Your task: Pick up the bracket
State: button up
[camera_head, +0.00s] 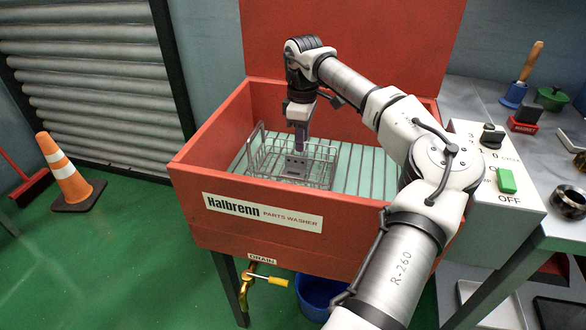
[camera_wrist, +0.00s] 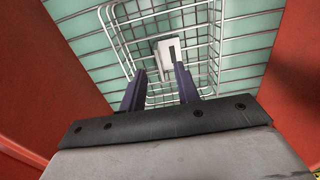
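The bracket (camera_head: 296,164) is a small grey piece with holes, inside the wire basket (camera_head: 262,170) in the red parts washer. In the wrist view the bracket (camera_wrist: 163,47) shows as a pale shape with a dark slot, just beyond my fingertips. My gripper (camera_head: 300,149) points down over the basket, with its fingertips just above or beside the top of the bracket. In the wrist view the two dark fingers of my gripper (camera_wrist: 160,70) stand apart with nothing between them. The exact gap to the bracket is hard to tell.
The washer's red walls (camera_head: 205,152) enclose the slatted green floor (camera_head: 365,165). A control box (camera_head: 500,170) stands to the right. An orange cone (camera_head: 68,175) is on the floor at left.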

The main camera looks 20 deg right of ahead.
aim_at(300, 158)
jog(key=f, duration=0.7)
jog(key=shift+w+a+f, duration=0.1)
jog(key=shift+w+f, duration=0.2)
jog(key=shift+f, duration=0.05)
grip_shut()
jog(key=shift+r, duration=0.1)
